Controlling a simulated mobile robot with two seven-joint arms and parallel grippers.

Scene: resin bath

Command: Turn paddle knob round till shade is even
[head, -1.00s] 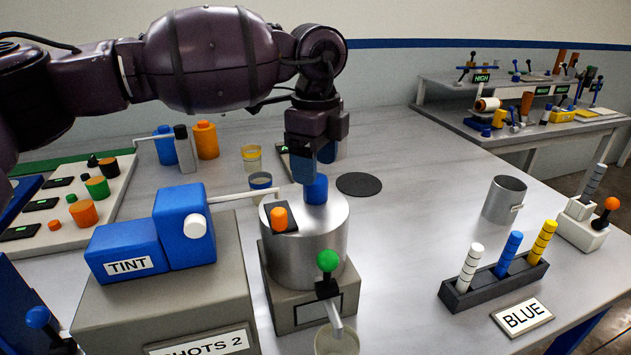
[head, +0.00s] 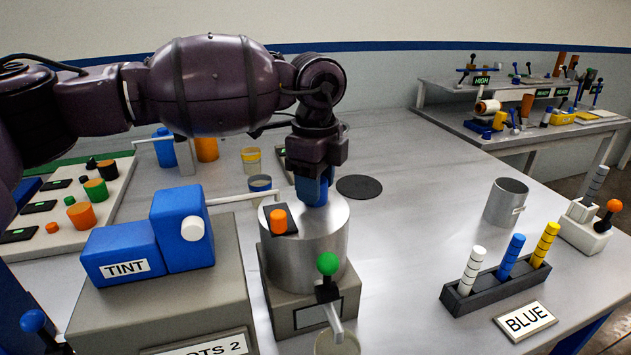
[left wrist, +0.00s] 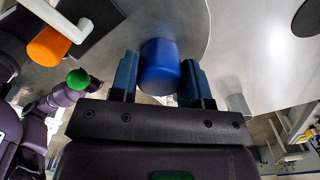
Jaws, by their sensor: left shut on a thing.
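The paddle knob is a blue cylinder on top of the round metal vat (head: 302,255), near the middle of the head view. My left gripper (head: 313,188) has come down from above and is shut on this knob. In the left wrist view the blue knob (left wrist: 159,70) sits between the two blue fingers, which reach along both its sides. The fingers hide much of it in the head view. The resin inside the vat is covered, so its shade does not show. My right gripper is in neither view.
A blue TINT unit (head: 128,262) stands left of the vat, with a white pipe running to it. An orange knob (head: 278,220) sits on the lid. A green-topped lever (head: 328,264) and a cup (head: 337,343) are in front. A rack (head: 493,283) stands right.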

